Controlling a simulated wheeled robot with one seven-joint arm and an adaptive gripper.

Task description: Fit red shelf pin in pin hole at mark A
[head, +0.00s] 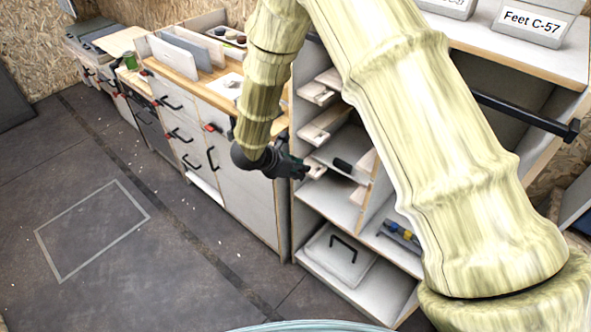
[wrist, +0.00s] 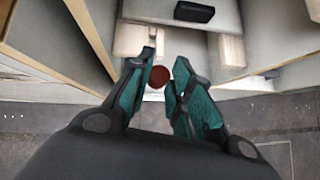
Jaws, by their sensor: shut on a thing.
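The red shelf pin (wrist: 158,77) shows as a small red round end between the green-padded fingers in the wrist view. My gripper (wrist: 163,68) is shut on it; the fingers hide part of it. In the head view my gripper (head: 303,170) is at the open front of the white shelf unit (head: 327,205), close to a pale wooden piece (head: 317,168). In the wrist view a pale wooden piece (wrist: 138,40) lies just beyond the fingertips. I cannot make out the pin hole or mark A in either view.
A black block (head: 343,164) lies on the shelf beyond my gripper; it also shows in the wrist view (wrist: 194,12). A lidded white box (head: 338,258) with a black handle stands below. White drawers (head: 240,190) are at left. The floor in front is clear.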

